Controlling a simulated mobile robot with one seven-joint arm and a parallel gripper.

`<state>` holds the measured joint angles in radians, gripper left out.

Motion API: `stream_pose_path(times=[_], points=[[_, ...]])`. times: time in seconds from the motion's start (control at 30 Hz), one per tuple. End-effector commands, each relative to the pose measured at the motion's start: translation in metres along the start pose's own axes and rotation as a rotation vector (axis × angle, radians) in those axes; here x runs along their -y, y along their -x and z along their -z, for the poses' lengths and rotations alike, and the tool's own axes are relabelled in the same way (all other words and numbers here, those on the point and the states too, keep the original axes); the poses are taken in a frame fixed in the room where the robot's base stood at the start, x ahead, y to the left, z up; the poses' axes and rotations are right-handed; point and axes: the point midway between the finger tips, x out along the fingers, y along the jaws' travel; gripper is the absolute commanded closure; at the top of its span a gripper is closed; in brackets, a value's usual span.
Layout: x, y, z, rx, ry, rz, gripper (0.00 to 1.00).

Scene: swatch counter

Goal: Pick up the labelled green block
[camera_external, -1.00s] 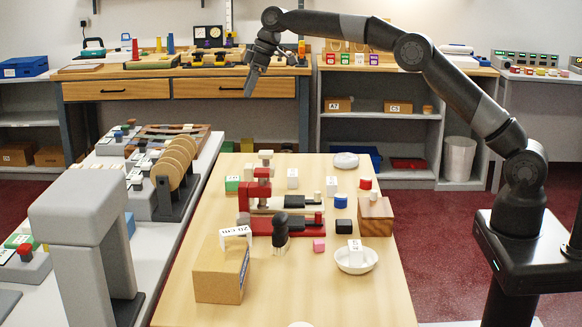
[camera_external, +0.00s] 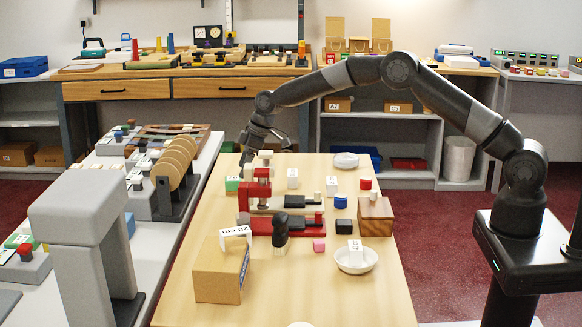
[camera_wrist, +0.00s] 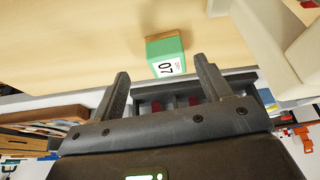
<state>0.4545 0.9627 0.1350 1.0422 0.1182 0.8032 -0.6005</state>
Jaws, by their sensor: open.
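The green block (camera_wrist: 167,54) lies on the wooden table and carries a white label reading 07 in the wrist view.
A red clamp (camera_external: 262,187) stands just right of the green block. A white block (camera_external: 292,178), blue cylinder (camera_external: 340,201) and wooden box (camera_external: 375,217) stand farther right. A cardboard box (camera_external: 218,274) is at the front left.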

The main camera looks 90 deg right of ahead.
Motion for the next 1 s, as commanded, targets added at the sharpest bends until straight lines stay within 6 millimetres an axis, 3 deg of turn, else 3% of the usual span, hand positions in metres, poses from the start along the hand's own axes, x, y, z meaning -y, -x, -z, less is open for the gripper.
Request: stream_pose_path(times=[0.4, 0.73, 1.0], points=[[0.008, -0.047, 0.006, 0.001, 0.000, 0.001, 0.29], [0.007, -0.054, 0.007, 0.000, 0.000, 0.000, 0.29], [0.007, -0.054, 0.007, 0.000, 0.000, 0.000, 0.50]])
